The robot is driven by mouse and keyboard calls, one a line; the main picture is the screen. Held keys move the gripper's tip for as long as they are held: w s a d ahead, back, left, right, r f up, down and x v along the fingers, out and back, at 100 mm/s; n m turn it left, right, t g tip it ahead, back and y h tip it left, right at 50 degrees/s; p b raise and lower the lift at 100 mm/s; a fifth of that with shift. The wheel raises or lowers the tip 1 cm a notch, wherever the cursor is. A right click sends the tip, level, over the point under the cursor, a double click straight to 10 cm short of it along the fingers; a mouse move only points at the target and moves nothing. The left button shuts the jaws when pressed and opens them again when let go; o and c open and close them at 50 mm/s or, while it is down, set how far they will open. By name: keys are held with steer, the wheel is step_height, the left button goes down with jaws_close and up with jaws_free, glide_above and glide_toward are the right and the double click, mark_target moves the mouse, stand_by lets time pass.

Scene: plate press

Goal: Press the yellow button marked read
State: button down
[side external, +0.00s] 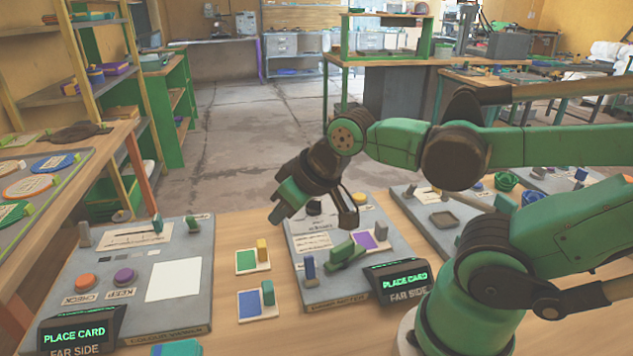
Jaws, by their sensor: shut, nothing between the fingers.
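A small yellow-orange button (359,198) shows near the far right edge of the middle grey panel (388,217). Its label is too small to read, so I cannot tell whether it is the one marked read. My gripper (346,219) is shut and empty, and in the picture it lies over the far part of this panel, just left of the yellow button. It appears raised above the panel; the exact gap cannot be told. A dark round knob (314,207) sits on the panel left of the gripper, and the wrist hides part of the panel's far edge.
The middle panel also bears a green block (344,252), a blue upright piece (310,268) and a purple card (373,240). A "PLACE CARD" display (402,277) stands at its front right. Two cards with blocks lie left. Another panel (178,246) has orange and purple buttons.

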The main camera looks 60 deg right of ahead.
step_height(320, 180, up, 4)
steer(key=n+g, duration=0.7)
steer(key=n, duration=0.2)
glide_above(354, 195)
steer(key=shift+f, duration=0.1)
step_height(354, 195, down, 14)
